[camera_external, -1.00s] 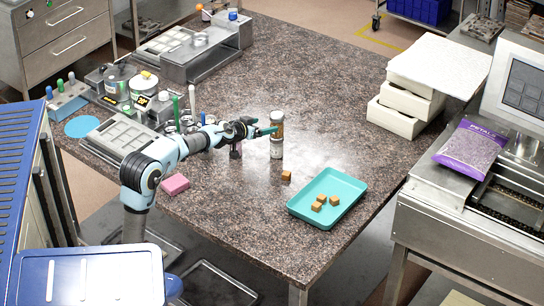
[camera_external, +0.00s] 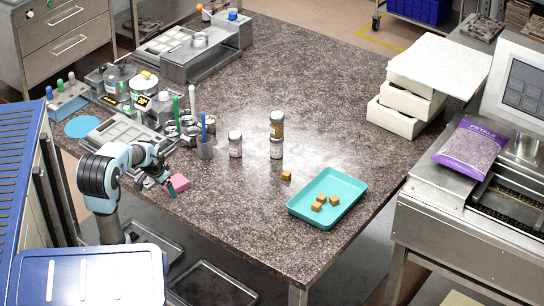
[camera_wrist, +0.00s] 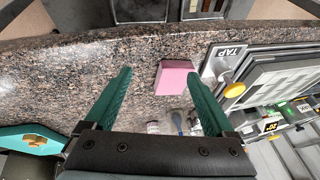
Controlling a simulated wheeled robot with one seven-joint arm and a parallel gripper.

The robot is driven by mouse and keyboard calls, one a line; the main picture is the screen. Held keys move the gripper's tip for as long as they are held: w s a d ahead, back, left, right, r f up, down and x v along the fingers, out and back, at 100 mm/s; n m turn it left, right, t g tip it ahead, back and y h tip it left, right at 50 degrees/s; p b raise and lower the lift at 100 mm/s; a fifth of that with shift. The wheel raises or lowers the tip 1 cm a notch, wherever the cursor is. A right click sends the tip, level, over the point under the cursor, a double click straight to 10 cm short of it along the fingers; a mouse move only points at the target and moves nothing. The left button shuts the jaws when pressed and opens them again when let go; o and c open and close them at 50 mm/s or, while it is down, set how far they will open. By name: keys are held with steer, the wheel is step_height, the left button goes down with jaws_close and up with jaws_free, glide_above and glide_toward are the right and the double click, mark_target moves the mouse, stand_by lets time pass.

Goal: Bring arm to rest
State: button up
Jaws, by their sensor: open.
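My arm is folded back at the left edge of the granite table (camera_external: 345,85) in the external view. My gripper (camera_external: 171,190) points down near the table's front left edge, beside a pink block (camera_external: 179,182). In the wrist view my gripper (camera_wrist: 160,95) has its two green fingers spread wide with nothing held between them. The pink block also shows in the wrist view (camera_wrist: 177,77), beyond the fingers and apart from them.
A teal tray (camera_external: 305,216) holds several brown cubes; one cube (camera_external: 286,175) lies outside it. Two stacked jars (camera_external: 277,135), a pink-labelled jar (camera_external: 235,145) and a cup with a blue tool (camera_external: 205,150) stand mid-table. A grey mould tray (camera_external: 118,135) lies left.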

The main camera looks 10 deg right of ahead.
steer(key=s+a+f+n+g+y+b, duration=0.1)
steer(key=s+a+f+n+b, duration=0.15)
steer(key=f, duration=0.55)
steer(key=s+a+f+n+g+b, duration=0.1)
steer(key=s+a+f+n+b, duration=0.1)
steer(key=a+f+n+b, duration=0.35)
steer(key=s+a+f+n+g+y+b, duration=0.1)
steer(key=s+a+f, duration=0.1)
steer(key=f, duration=0.7)
step_height(320, 180, up, 18)
steer(key=p, duration=1.7)
steer(key=shift+f, duration=0.25)
